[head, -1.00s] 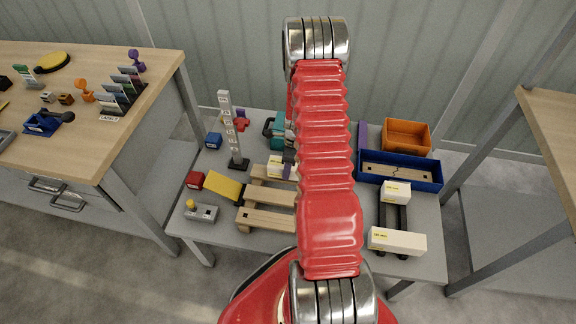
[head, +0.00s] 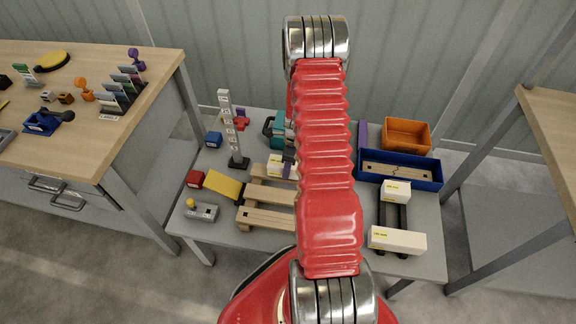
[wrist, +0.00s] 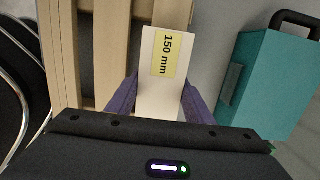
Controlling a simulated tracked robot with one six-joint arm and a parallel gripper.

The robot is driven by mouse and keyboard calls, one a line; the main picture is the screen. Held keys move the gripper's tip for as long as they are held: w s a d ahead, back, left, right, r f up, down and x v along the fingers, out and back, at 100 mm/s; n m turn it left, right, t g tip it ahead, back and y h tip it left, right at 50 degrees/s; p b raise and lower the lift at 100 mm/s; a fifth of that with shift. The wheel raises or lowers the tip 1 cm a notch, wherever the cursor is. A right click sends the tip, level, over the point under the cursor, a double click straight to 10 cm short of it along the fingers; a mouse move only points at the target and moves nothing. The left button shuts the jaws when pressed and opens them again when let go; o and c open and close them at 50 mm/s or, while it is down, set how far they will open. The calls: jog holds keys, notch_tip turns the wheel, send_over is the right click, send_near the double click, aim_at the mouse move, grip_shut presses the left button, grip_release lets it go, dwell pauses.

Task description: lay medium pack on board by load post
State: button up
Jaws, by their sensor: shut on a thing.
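A white pack with a yellow "150 mm" label (wrist: 152,85) is between the purple fingers of my gripper (wrist: 155,100), which is shut on it. It also shows in the head view (head: 275,166), partly hidden by my arm. The pack is over the far end of a slatted wooden board (head: 267,218); whether it touches the slats is unclear. The slats (wrist: 107,50) lie under and left of the pack in the wrist view. The upright white post with marks (head: 229,128) stands on a dark base just left of the board.
A teal box with a dark handle (wrist: 262,85) is right of the pack in the wrist view. Two white packs (head: 396,191) (head: 397,240) rest on dark rails at the right. A blue tray (head: 400,180) and orange bin (head: 407,135) stand behind. A yellow ramp (head: 224,187) adjoins the board.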

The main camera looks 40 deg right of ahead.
jog(key=shift+f, duration=0.95)
dwell(0.6)
jog(key=o, duration=1.4)
jog(key=r, duration=0.4)
jog(key=s+r, duration=0.1)
jog(key=r, duration=0.4)
jog(key=d+r, duration=0.1)
jog(key=r, duration=0.3)
jog(key=shift+s+r, duration=0.15)
jog(key=shift+r, duration=0.15)
